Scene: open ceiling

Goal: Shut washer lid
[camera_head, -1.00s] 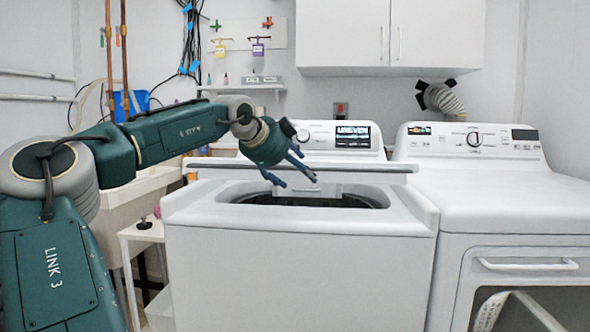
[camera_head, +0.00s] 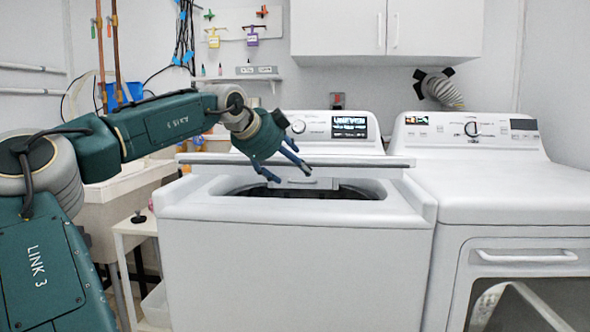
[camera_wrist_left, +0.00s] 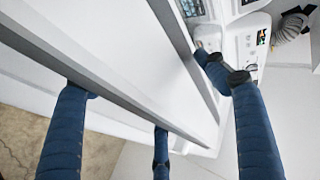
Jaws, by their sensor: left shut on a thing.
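The white washer (camera_head: 290,265) stands in the middle of the head view. Its lid (camera_head: 350,162) is seen nearly edge-on as a thin grey-rimmed slab, raised above the opening. The dark drum opening (camera_head: 345,193) shows below it. My left gripper (camera_head: 286,170), with blue fingers, is at the lid's front edge, left of its middle. In the left wrist view, the lid (camera_wrist_left: 125,65) runs diagonally between the blue fingers (camera_wrist_left: 160,120), which are shut on its edge. The exact finger contact is partly hidden. My right gripper is in neither view.
A white dryer (camera_head: 500,195) stands close against the washer's right side. The control panel (camera_head: 335,130) rises behind the lid. A sink (camera_head: 120,200) and a small white side table (camera_head: 135,228) are at left. Cabinets (camera_head: 385,25) hang above.

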